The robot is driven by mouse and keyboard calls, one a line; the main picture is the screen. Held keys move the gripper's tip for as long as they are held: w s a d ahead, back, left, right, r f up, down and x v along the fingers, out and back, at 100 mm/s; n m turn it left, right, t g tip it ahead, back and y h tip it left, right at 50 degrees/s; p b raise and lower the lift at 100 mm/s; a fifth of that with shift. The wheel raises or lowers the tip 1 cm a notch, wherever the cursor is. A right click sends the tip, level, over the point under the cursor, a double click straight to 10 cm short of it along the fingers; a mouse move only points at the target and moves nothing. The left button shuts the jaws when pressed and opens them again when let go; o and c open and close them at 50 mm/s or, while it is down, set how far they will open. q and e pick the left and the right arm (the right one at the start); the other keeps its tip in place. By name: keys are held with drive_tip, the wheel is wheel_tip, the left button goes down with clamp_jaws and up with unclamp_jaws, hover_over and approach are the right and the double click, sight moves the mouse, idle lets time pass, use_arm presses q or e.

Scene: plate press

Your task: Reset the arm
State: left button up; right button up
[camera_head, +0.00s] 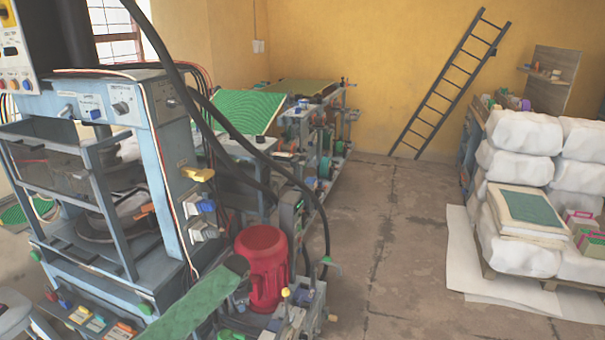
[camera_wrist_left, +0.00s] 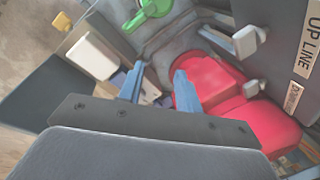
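My left gripper (camera_wrist_left: 159,84) shows in the left wrist view with its two blue fingers apart and nothing held between them. Behind the fingers is a red machine part (camera_wrist_left: 208,80), and a green handle (camera_wrist_left: 148,10) lies above them. I cannot tell the distance to these parts. A plate press (camera_head: 150,110) with a grey-blue frame fills the left of the head view. No gripper can be clearly made out in the head view, and my right gripper is not in view.
A red motor (camera_head: 262,265) and a green-topped bar (camera_head: 200,300) stand at the press's front right. Black hoses (camera_head: 235,130) arch beside it. White sacks (camera_head: 525,150) are stacked at right. A ladder (camera_head: 450,85) leans on the back wall. The floor (camera_head: 395,250) between is clear.

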use_arm(q)
drive_tip(key=s+d+r+n+t, duration=0.2)
drive_tip(key=d+r+n+t, duration=0.4)
drive_tip(key=r, duration=0.7)
drive_tip(key=s+d+n+g+h, duration=0.1)
drive_tip(key=s+d, duration=0.1)
drive_tip(key=s, duration=0.4)
drive_tip(key=s+f+n+g, duration=0.1)
drive_tip(key=s+f, duration=0.5)
drive_tip(key=s, duration=0.8)
drive_tip(key=s+a+f+n+g, duration=0.1)
drive_tip(key=s+f, duration=0.6)
drive_tip(key=s, duration=0.8)
drive_tip(key=s+a+f+n+g, duration=0.1)
drive_tip(key=s+f, duration=0.6)
drive_tip(key=s, duration=0.8)
drive_tip(key=n+g, duration=0.1)
drive_tip(key=g, duration=0.1)
drive_tip(key=shift+s+n+g+h, duration=0.2)
drive_tip(key=shift+n+g+h, duration=0.1)
drive_tip(key=shift+g+h, duration=0.1)
